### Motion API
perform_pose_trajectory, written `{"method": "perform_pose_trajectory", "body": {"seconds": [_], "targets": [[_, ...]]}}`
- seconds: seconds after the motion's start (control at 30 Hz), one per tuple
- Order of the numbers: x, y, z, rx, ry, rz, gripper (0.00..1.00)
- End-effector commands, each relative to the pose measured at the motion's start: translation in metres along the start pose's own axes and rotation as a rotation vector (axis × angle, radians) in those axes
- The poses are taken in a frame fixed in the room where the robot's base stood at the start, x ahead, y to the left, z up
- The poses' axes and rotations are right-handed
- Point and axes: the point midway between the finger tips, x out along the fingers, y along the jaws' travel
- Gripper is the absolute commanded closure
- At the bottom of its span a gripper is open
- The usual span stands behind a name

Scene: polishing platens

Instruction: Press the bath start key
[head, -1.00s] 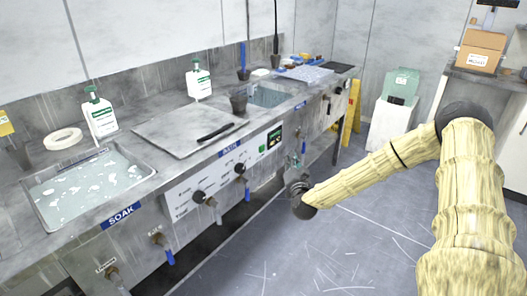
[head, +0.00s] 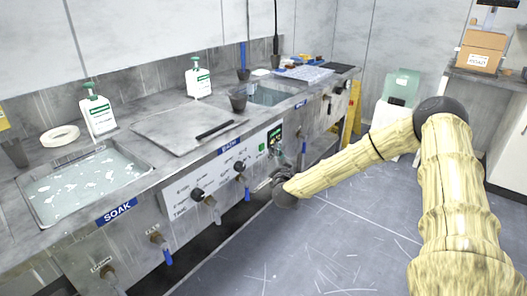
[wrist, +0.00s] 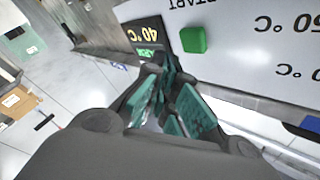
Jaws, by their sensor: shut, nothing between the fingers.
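The bath start key is a green square button (wrist: 193,39) on the white control panel (wrist: 240,50). The wrist view shows the panel upside down, with "START" lettering by the key. The key is also in the head view (head: 262,148), small, on the sink unit's front under the BATH label. My gripper (wrist: 162,68) is shut and empty. In the wrist view its fingertips appear just below and left of the key, near the dark display (wrist: 148,38) reading 40 °C. I cannot tell whether they touch the panel. In the head view my gripper (head: 262,185) points at the panel from the right.
Knobs (head: 240,167) and taps with blue handles stick out from the sink unit's front near my gripper. A soak basin (head: 85,185) is at the left, a grey tray (head: 190,125) in the middle. The floor to the right of the unit is open.

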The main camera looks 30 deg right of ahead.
Motion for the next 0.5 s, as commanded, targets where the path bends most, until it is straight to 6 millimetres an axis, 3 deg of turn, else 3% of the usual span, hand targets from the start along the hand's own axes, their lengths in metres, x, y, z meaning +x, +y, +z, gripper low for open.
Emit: {"method": "perform_pose_trajectory", "body": {"seconds": [0.5], "targets": [[0.0106, -0.0080, 0.0074, 0.000, 0.000, 0.000, 1.00]]}}
